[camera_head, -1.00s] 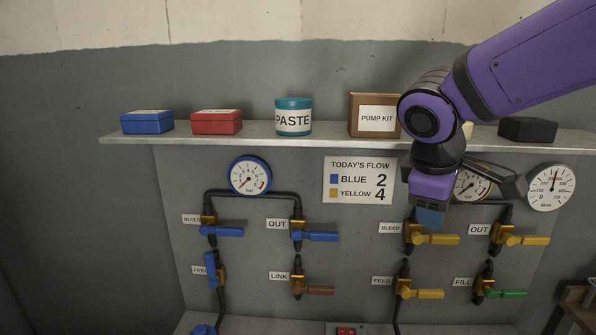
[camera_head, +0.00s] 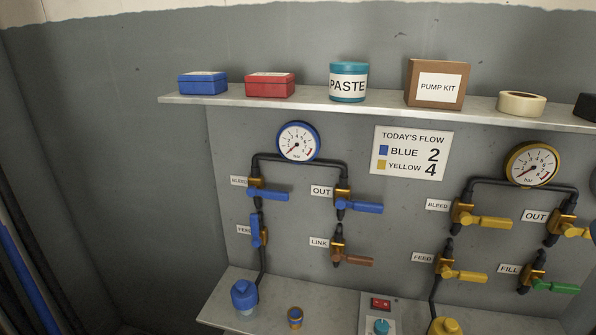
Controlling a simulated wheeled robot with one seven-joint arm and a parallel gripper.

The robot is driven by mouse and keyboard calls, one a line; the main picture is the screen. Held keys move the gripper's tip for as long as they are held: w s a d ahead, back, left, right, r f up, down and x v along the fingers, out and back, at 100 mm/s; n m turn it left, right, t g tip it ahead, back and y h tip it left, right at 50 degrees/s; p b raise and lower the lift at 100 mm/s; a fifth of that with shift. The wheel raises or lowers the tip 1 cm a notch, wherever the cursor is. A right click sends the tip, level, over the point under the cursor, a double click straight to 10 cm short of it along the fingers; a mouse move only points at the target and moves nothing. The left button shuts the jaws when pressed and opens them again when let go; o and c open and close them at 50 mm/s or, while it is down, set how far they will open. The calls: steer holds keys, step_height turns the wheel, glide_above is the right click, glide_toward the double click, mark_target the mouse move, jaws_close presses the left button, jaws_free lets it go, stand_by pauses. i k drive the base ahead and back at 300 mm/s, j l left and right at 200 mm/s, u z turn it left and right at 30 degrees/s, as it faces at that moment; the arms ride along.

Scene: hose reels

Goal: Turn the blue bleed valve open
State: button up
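The blue bleed valve (camera_head: 268,194) is at the upper left of the panel, beside a BLEED label. Its blue handle points sideways to the right, across the vertical pipe. The blue gauge (camera_head: 298,142) above it has its needle toward the lower left, near the low end of the scale. The blue feed valve (camera_head: 257,230) below has its handle vertical, along the pipe. The blue out valve (camera_head: 359,206) has its handle sideways. My gripper is out of view, so its state does not show.
The shelf (camera_head: 400,110) juts out above the gauges, carrying boxes and a paste tub (camera_head: 348,82). Yellow valves are to the right. The space before the blue valves looks clear.

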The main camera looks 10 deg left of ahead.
mark_target(267, 194)
steer(key=i+u, duration=0.1)
steer(key=u, duration=0.25)
steer(key=i+u, duration=0.1)
steer(key=u, duration=0.25)
steer(key=i+l+u, duration=0.1)
steer(key=u, duration=0.2)
